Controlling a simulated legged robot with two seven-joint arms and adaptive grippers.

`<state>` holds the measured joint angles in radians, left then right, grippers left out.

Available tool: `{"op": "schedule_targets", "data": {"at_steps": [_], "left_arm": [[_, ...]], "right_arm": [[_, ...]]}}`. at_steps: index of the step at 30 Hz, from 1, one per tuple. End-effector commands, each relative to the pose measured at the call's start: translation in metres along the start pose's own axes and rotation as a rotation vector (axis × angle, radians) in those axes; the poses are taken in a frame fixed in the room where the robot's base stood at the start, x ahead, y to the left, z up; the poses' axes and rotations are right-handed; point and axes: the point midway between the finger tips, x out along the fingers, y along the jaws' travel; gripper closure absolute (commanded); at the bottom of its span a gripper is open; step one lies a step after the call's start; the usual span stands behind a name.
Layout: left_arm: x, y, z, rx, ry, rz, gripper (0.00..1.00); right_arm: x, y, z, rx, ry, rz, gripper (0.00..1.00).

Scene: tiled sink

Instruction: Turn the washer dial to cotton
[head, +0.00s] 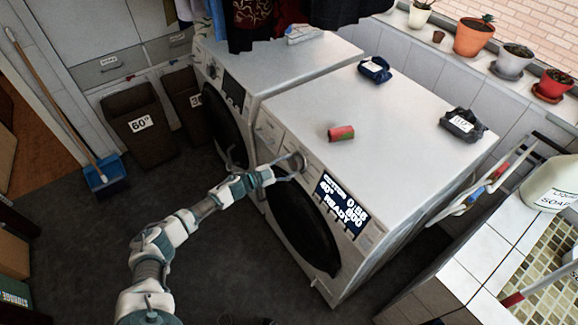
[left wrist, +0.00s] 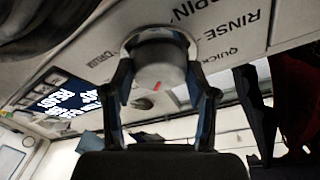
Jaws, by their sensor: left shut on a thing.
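The washer (head: 330,110) is the nearer of two white machines, with a round dark door (head: 302,228) and a lit display (head: 342,204). The display reads 40°, 0:56, 800 and READY; its top word is small and looks like COTTON. My left gripper (head: 287,168) reaches the washer's front panel and is shut on the dial (head: 298,160). In the left wrist view the round grey dial (left wrist: 161,65) sits between both fingers (left wrist: 163,92), with a red mark at its edge. Labels SPIN, RINSE and QUICK show beside it. My right gripper is not in view.
The second white machine (head: 275,62) stands farther back. A tiled counter (head: 480,245) with a soap jug (head: 552,184) is at the right.

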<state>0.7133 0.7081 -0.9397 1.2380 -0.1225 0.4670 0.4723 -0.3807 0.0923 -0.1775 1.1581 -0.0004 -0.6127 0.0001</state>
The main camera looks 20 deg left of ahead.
Motion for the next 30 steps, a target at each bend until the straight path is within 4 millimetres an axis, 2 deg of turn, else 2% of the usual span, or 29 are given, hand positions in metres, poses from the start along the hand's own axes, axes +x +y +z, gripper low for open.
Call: {"op": "schedule_targets", "data": {"at_steps": [2, 3, 5, 17, 20, 30], "left_arm": [[0.0, -0.001, 0.001, 0.001, -0.004, -0.003, 0.77], [0.0, -0.001, 0.001, 0.0, -0.004, -0.003, 0.33], [0.0, -0.001, 0.001, 0.0, -0.004, -0.002, 0.18], [-0.006, 0.0, 0.001, 0.0, -0.002, -0.001, 0.17], [-0.02, 0.0, 0.002, -0.002, -0.004, -0.001, 0.17], [-0.093, 0.001, 0.003, -0.002, -0.004, 0.0, 0.17]], "right_arm": [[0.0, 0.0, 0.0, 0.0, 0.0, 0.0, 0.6], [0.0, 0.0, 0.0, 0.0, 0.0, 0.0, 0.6], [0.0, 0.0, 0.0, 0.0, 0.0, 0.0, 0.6], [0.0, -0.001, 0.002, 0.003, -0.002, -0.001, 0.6], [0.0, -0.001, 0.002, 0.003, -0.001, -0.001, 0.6], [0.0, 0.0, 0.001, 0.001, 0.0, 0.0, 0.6]]}}
